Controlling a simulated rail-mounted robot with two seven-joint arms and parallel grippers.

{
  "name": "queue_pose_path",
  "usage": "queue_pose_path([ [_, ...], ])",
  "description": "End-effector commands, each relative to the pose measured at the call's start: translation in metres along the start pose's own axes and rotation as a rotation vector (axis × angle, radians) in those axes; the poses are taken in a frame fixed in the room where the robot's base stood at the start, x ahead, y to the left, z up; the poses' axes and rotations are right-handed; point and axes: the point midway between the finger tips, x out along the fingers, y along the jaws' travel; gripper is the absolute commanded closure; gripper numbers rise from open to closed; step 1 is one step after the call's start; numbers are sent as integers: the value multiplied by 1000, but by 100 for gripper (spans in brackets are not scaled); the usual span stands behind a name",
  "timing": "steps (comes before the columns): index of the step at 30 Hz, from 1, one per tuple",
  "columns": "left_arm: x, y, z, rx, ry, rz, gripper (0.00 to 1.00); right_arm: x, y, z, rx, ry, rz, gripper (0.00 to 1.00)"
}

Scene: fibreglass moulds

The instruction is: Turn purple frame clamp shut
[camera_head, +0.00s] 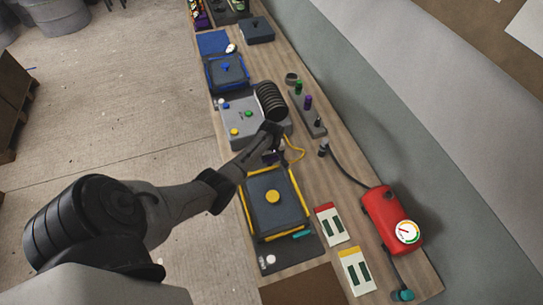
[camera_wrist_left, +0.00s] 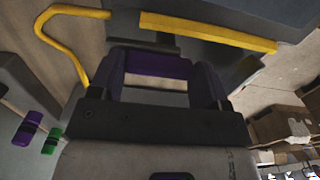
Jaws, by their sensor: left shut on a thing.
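The purple frame clamp (camera_wrist_left: 157,65) is between the fingers of my left gripper (camera_wrist_left: 157,82) in the left wrist view. The fingers are shut on it, and their dark bodies hide part of it. In the head view my left gripper (camera_head: 271,143) is over the bench, between the grey panel and the yellow-edged mould. My right gripper is in neither view.
The yellow-edged mould (camera_head: 258,215) lies just in front of the gripper. A grey panel (camera_head: 231,112) with coloured knobs and a black ribbed hose (camera_head: 270,101) lie behind.

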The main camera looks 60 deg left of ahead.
Motion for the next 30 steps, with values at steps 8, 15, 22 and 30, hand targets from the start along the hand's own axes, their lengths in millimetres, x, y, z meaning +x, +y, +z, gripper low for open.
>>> queue_pose_path([
  [8,0,0,0,11,-1,-1,54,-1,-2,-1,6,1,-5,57],
  [15,-2,0,0,115,-1,-2,53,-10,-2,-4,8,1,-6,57],
  [22,-2,-1,2,315,-2,-3,54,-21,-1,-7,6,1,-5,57],
  [30,-2,-2,3,572,0,-3,54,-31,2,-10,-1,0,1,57],
])
